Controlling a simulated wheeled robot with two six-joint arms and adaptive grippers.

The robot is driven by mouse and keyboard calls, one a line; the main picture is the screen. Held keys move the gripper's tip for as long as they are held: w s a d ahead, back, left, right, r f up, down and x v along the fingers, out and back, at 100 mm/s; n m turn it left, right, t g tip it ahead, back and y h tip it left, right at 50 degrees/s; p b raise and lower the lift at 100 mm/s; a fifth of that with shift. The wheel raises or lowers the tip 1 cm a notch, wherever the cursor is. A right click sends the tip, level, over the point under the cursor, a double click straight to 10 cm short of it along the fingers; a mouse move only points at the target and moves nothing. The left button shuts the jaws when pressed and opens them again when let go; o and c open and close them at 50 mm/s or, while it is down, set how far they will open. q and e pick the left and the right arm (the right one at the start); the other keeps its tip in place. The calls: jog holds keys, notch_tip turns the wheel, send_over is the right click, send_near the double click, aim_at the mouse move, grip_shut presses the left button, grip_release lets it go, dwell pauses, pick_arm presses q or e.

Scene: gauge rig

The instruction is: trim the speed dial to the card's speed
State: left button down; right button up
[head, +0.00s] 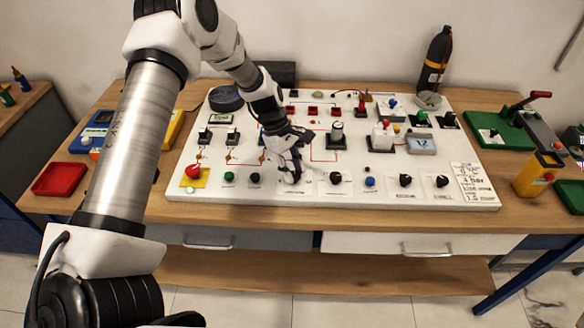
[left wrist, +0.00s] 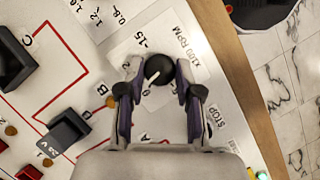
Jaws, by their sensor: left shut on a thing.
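The speed dial (left wrist: 165,64) is a round black knob with a white pointer line, on a white plate marked "x100 RPM" with 0 and 15 on its scale. My left gripper (left wrist: 157,72) is shut on the dial, one finger on each side; the pointer slants down-left in the left wrist view. In the head view my left gripper (head: 293,170) reaches down to the front middle of the white panel and hides the dial. The card (head: 474,184), white with handwritten lines, lies at the panel's right end; its writing is too small to read. My right gripper is not in view.
The white panel (head: 330,193) carries more knobs, such as a black one (head: 336,178) right of the gripper, a red stop button (head: 193,172) and a small display (head: 422,144). A red tray (head: 60,179) lies left; a yellow device (head: 538,174) stands right.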

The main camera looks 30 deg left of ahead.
pick_arm(q)
jog(key=m, duration=0.1)
jog(key=m+g, duration=0.1)
jog(key=m, duration=0.1)
jog(key=shift+d+f+m, duration=0.1)
jog(key=shift+f+m, duration=0.15)
jog(key=shift+m, duration=0.15)
jog(key=shift+m+g+y, duration=0.5)
jog(key=shift+m+g, duration=0.4)
jog(key=shift+m, duration=1)
jog(key=c, duration=0.8)
grip_release()
jog(key=shift+w, duration=0.1)
jog(key=shift+o, duration=0.2)
jog(key=shift+w, duration=0.1)
jog(key=shift+r, duration=0.15)
jog(key=v, duration=1.1)
jog(key=shift+w+r, duration=0.15)
jog(key=shift+r, duration=0.2)
